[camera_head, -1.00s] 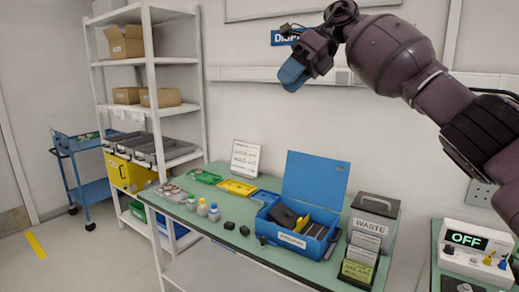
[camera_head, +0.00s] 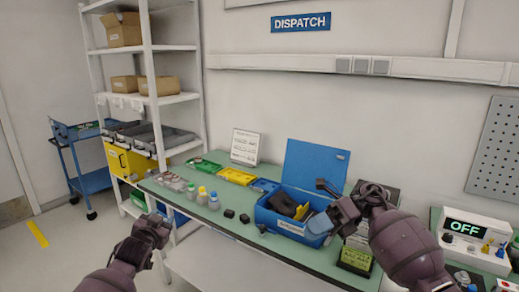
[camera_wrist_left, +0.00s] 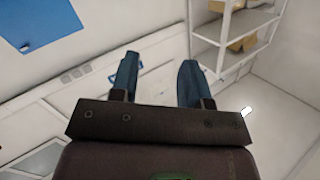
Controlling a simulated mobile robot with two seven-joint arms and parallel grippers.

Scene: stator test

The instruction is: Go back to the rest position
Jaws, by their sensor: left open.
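My left gripper (camera_head: 150,232) is low at the left in the head view, in front of the bench's near edge, with nothing visible in it. In the left wrist view its two blue fingers (camera_wrist_left: 157,84) stand apart with an empty gap between them. My right gripper (camera_head: 322,218) is at the right of the head view, over the front right of the open blue box (camera_head: 281,228). Its blue fingertips overlap in this view, so its opening is unclear. I cannot tell whether it touches the box.
The green bench (camera_head: 160,190) holds small trays, bottles (camera_head: 202,196) and the blue box. A dark container (camera_head: 385,190) is partly hidden behind my right arm. A device reading OFF (camera_head: 470,238) stands at the right. Shelving (camera_head: 175,99) and a blue cart (camera_head: 92,182) are at the left.

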